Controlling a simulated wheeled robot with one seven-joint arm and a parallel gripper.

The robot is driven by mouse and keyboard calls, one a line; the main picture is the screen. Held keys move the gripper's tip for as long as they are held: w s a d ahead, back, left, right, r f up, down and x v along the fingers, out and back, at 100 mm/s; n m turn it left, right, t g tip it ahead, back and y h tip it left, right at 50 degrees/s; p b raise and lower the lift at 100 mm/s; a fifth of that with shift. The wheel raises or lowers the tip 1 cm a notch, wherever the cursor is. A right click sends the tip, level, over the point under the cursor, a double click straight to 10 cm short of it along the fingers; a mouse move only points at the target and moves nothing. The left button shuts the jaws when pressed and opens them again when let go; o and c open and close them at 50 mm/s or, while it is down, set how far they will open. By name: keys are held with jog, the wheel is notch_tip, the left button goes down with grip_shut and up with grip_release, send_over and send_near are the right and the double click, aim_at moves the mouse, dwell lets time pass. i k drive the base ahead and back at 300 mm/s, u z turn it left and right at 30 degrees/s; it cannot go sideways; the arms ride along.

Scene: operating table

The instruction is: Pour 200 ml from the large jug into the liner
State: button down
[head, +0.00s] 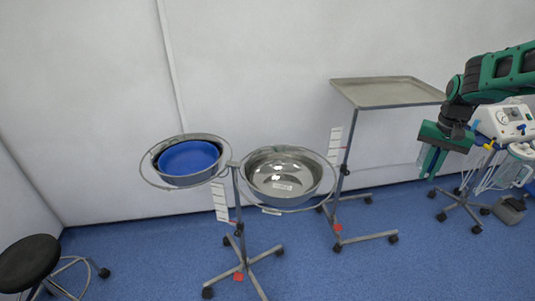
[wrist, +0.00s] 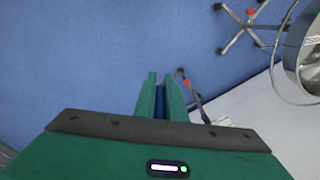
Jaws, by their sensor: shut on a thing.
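My gripper (head: 432,163) hangs fingers down at the right, in front of the wall and right of the steel tray. In the wrist view its two green fingers (wrist: 161,98) are close together with a thin dark blue strip between them; I cannot make out what the held thing is. A blue lining or bowl (head: 189,158), which may be the liner, sits in the left ring of the double basin stand, far left of my gripper. I see no large jug in either view.
A steel basin (head: 283,177) fills the stand's right ring and shows at the wrist view's right edge (wrist: 312,68). A bare steel tray (head: 388,92) stands on a wheeled post. A black stool (head: 28,262) is lower left; a white device (head: 505,121) is right. Blue floor is open in front.

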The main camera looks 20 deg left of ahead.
aim_at(193, 156)
jog(key=u, duration=1.2)
jog(key=i, duration=1)
